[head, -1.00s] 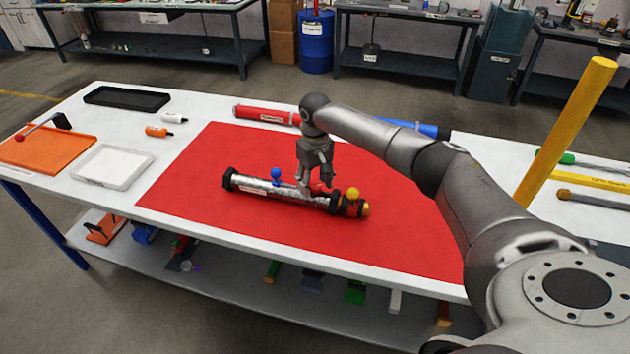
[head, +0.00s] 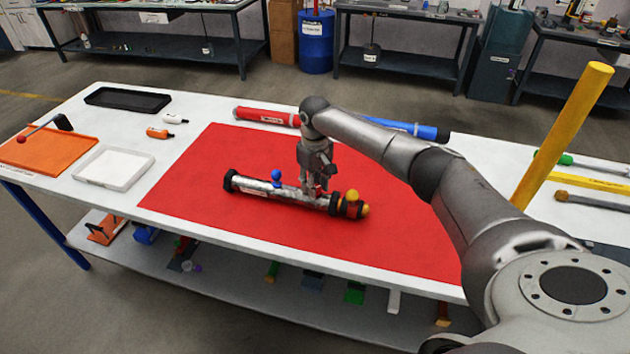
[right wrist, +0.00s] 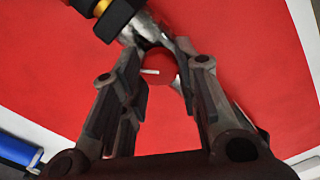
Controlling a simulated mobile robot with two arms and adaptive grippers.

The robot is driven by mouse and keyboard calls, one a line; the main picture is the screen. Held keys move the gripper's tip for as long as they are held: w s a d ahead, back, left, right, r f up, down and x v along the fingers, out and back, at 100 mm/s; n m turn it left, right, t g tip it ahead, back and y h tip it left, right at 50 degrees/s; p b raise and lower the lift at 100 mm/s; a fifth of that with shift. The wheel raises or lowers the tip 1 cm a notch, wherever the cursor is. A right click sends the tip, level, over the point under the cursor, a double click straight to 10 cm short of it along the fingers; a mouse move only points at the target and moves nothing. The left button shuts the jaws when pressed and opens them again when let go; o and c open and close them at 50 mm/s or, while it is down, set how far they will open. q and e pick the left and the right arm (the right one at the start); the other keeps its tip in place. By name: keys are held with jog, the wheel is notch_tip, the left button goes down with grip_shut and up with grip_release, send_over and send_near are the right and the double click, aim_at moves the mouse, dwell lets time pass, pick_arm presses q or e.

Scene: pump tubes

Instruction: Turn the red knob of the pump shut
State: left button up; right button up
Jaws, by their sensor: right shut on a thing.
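The pump (head: 262,187) is a silver tube with black end rings, lying on the red mat (head: 220,150). A blue knob (head: 276,175) stands on its left part, and a yellow knob (head: 352,196) and yellow end cap are at its right end. My right gripper (head: 312,190) points down at the pump, between the blue and yellow knobs. In the right wrist view its fingers (right wrist: 160,70) are shut on the round red knob (right wrist: 158,66), which has a pale mark on it. In the head view the red knob is mostly hidden by the fingers. My left gripper is not in view.
A red tube (head: 266,116) and a blue tube (head: 420,130) lie behind the mat. An orange tray (head: 50,152), a white tray (head: 112,168) and a black tray (head: 127,98) are at left. A yellow post (head: 563,135) rises at right. The mat's left part is clear.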

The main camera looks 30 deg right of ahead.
jog(key=n+p, duration=0.2)
jog(key=n, duration=0.2)
jog(key=shift+n, duration=0.3)
jog(key=n+p, duration=0.1)
jog(key=n, duration=0.4)
jog(key=shift+a, duration=0.1)
jog(key=n, duration=0.6)
jog(key=shift+s+n, duration=0.15)
jog(key=shift+n, duration=0.25)
jog(key=n, duration=0.5)
jog(key=shift+n, duration=0.4)
jog(key=o, duration=1)
